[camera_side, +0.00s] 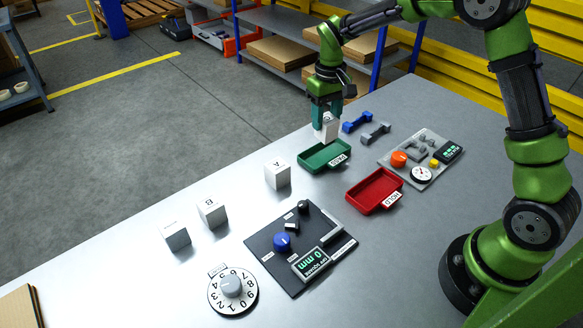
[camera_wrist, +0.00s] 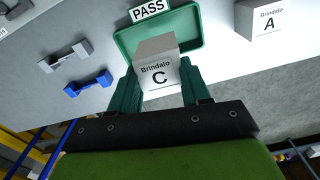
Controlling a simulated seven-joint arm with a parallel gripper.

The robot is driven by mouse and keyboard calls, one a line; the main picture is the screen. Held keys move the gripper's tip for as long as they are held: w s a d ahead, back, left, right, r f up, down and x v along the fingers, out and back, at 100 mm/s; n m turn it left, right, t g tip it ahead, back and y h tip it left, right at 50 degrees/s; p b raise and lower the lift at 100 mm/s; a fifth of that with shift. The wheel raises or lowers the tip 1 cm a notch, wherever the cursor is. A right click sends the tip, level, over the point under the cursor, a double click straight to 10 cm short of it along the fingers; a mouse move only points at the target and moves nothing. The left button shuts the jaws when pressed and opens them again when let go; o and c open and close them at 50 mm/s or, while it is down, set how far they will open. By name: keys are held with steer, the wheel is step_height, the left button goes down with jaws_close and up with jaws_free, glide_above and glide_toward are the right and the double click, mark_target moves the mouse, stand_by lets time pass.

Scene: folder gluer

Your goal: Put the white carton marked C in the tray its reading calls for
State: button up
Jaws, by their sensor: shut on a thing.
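My gripper (camera_wrist: 163,92) is shut on the white carton marked C (camera_wrist: 158,72), with its "Brindalo" and C face toward the wrist camera. In the side view carton C (camera_side: 330,125) hangs under my gripper (camera_side: 325,110), at the back edge of the green tray. The green tray (camera_side: 313,161) has a PASS label and looks empty in the side view. The red tray (camera_side: 361,199), with a HOLD label, stands to its right and is empty. A gauge panel with a display (camera_side: 311,262) reading 0 mm lies in front. Whether carton C touches the green tray is unclear.
White cartons A (camera_side: 277,176) and B (camera_side: 212,213) and another white carton (camera_side: 175,236) stand left on the table. A numbered dial (camera_side: 232,291) is at the front. Blue (camera_side: 356,121) and grey (camera_side: 375,133) handles and an instrument panel (camera_side: 419,160) are at the right.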

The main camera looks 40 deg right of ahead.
steer(key=shift+f, duration=3.05)
steer(key=o, duration=1.2)
steer(key=shift+r, duration=5.05)
